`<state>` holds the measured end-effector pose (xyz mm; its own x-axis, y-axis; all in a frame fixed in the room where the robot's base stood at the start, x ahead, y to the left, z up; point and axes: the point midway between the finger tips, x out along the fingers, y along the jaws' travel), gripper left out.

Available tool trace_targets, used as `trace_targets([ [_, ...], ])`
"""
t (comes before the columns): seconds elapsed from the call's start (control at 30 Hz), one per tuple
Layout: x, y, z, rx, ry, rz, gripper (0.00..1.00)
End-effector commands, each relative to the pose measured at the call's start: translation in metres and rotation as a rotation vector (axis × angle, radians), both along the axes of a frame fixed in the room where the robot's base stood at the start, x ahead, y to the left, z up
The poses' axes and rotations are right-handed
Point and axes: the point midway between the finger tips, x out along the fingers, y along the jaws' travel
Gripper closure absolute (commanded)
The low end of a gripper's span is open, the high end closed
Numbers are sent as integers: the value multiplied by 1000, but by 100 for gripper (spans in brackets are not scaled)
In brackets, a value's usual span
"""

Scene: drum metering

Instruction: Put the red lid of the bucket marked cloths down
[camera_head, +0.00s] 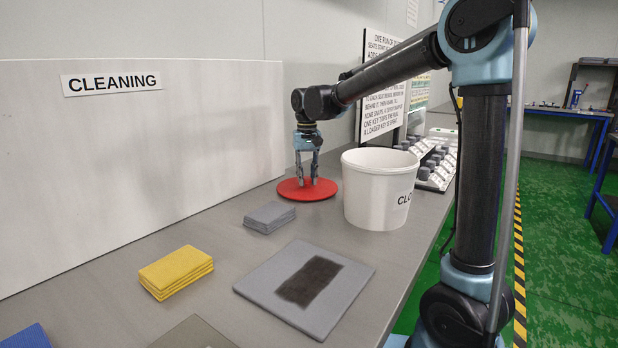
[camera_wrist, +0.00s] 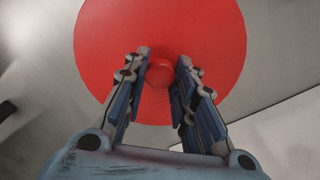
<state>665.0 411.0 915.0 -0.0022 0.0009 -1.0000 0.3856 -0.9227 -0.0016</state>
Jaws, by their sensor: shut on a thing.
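The red lid (camera_head: 289,191) is flat and level, low at the bench surface beside the bucket, to its left. I cannot tell whether its underside touches the bench. My gripper (camera_head: 307,181) points down over the lid's middle and is shut on its knob. In the wrist view the round red lid (camera_wrist: 105,45) fills the upper middle, with its small knob (camera_wrist: 160,74) between the two fingers. The white bucket (camera_head: 372,195) stands upright with its top open; part of its label, "CLO", shows at its right side.
On the bench (camera_head: 215,228) lie a grey cloth stack (camera_head: 269,217), a yellow cloth stack (camera_head: 176,271) and a grey board (camera_head: 340,311) with a dark patch. A white panel marked CLEANING (camera_head: 110,83) stands behind. A rack of dark-topped items (camera_head: 436,165) is beyond the bucket.

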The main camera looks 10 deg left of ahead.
Motion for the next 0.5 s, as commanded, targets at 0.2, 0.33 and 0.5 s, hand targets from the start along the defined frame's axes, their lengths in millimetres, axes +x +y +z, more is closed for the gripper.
trace_targets([
  [0.2, 0, 0, 0, 0, 0, 0, 100],
  [0.33, 0, 0, -1, 0, 0, 0, 64],
  [0.5, 0, 0, -1, 0, 0, -1, 55],
])
